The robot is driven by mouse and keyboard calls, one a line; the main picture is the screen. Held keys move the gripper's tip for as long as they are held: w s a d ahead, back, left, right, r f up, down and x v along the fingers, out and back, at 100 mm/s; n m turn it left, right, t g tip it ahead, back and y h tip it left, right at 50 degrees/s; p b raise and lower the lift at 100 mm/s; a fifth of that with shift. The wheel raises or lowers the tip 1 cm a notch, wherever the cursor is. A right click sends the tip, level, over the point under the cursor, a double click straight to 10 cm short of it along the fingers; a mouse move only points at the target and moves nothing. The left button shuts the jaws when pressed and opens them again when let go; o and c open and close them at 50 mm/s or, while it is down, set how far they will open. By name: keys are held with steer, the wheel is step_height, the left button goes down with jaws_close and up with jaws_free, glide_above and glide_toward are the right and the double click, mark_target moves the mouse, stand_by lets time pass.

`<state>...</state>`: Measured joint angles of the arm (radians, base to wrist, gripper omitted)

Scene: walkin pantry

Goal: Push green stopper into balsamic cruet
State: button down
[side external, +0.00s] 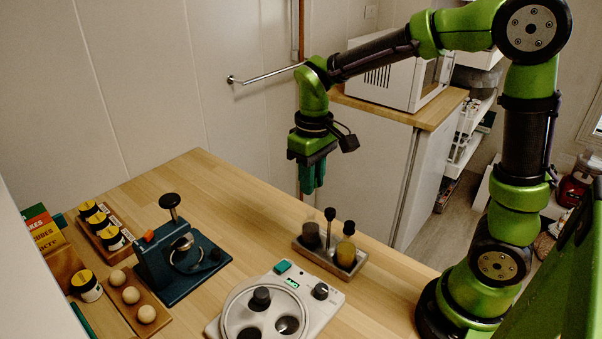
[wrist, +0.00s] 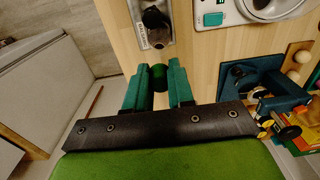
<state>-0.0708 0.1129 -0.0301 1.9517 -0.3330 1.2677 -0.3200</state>
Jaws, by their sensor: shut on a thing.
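My gripper (side external: 312,188) points down over the table, behind and above the cruet tray (side external: 315,257). In the wrist view, its green fingers are shut on a dark green stopper (wrist: 159,76). In the side view the stopper cannot be told from the green fingers. The dark cruet (side external: 310,235), which looks like the balsamic one, stands upright at the left end of the tray, apart from the gripper, with no stopper seen on it. A cruet of yellow oil (side external: 346,252) with a dark top stands at the right end. The tray also shows in the wrist view (wrist: 172,42).
A black-knobbed upright piece (side external: 330,214) stands in the tray between the cruets. A white device with round wells (side external: 222,325) lies in front of the tray. A dark blue press (side external: 165,268) and racks of jars and balls are at left. Bare table lies under my gripper.

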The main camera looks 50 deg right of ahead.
steer(key=shift+f, duration=2.3)
steer(key=shift+f, duration=0.55)
stand_by(0.4)
steer(key=shift+c, duration=2.1)
jaws_free()
steer(key=shift+r, duration=3.5)
steer(key=shift+w, duration=0.1)
steer(key=s+a+r+m+t+y, duration=0.1)
steer(key=s+r+m+t, duration=0.3)
steer(key=s, duration=0.7)
step_height(320, 180, up, 2)
steer(key=t, duration=0.3)
steer(key=shift+s+a+r+y, duration=0.15)
steer(key=shift+s+a+y, duration=0.1)
steer(key=shift+y, duration=0.15)
